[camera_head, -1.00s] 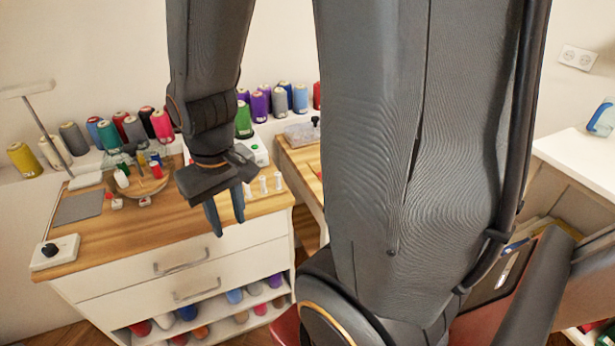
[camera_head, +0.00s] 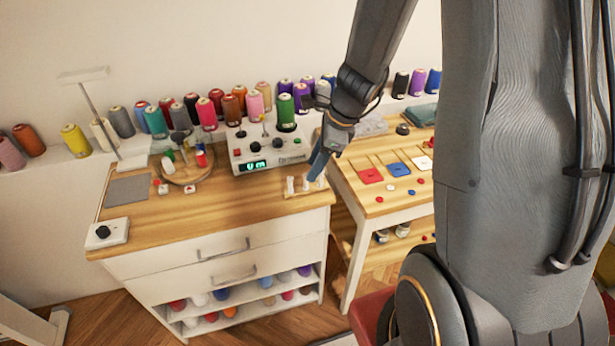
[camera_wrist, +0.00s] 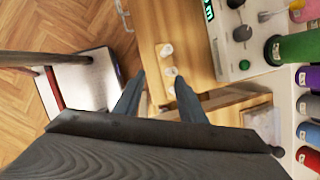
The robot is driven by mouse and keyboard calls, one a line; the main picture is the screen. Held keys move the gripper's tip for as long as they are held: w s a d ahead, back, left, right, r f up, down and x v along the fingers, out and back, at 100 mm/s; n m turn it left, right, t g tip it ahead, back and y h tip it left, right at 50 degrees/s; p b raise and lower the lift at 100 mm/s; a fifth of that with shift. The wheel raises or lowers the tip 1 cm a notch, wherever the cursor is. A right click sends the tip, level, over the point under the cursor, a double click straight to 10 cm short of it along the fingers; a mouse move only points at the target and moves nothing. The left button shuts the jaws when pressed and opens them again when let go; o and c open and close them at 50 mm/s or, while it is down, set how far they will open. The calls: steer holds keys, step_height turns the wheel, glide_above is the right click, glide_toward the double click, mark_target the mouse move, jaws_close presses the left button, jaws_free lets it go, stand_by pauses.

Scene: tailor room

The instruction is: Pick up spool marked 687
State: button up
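No number 687 is legible on any spool. Small white spools (camera_head: 291,184) stand on a little wooden holder at the right end of the wooden desk (camera_head: 215,220); two also show in the wrist view (camera_wrist: 167,50). My gripper (camera_head: 318,168) is above these, near the desk's right edge. In the wrist view (camera_wrist: 157,88) its two fingers are apart with nothing held between them, and white spools lie beyond the gap. Small spools, one red (camera_head: 201,158), stand on a round wooden stand (camera_head: 180,177) at the left of the desk.
Thread cones, such as a green one (camera_head: 286,112), line the wall ledge behind. A white device with a green display (camera_head: 258,155) stands at the desk's back. A second table (camera_head: 385,200) at right holds coloured squares. The desk's front middle is clear.

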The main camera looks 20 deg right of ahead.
mark_target(304, 179)
steer(key=shift+w+a+f+m+p, duration=0.15)
steer(key=shift+w+f+m, duration=0.45)
steer(key=shift+f, duration=0.7)
steer(key=shift+w+a+f+m+p, duration=0.1)
steer(key=shift+w+a+f+m, duration=0.25)
steer(key=shift+w+f, duration=0.65)
steer(key=shift+w+a+f+m+p, duration=0.15)
steer(key=shift+w+f+m, duration=0.35)
steer(key=shift+f, duration=1.05)
steer(key=shift+s, duration=0.1)
jaws_close()
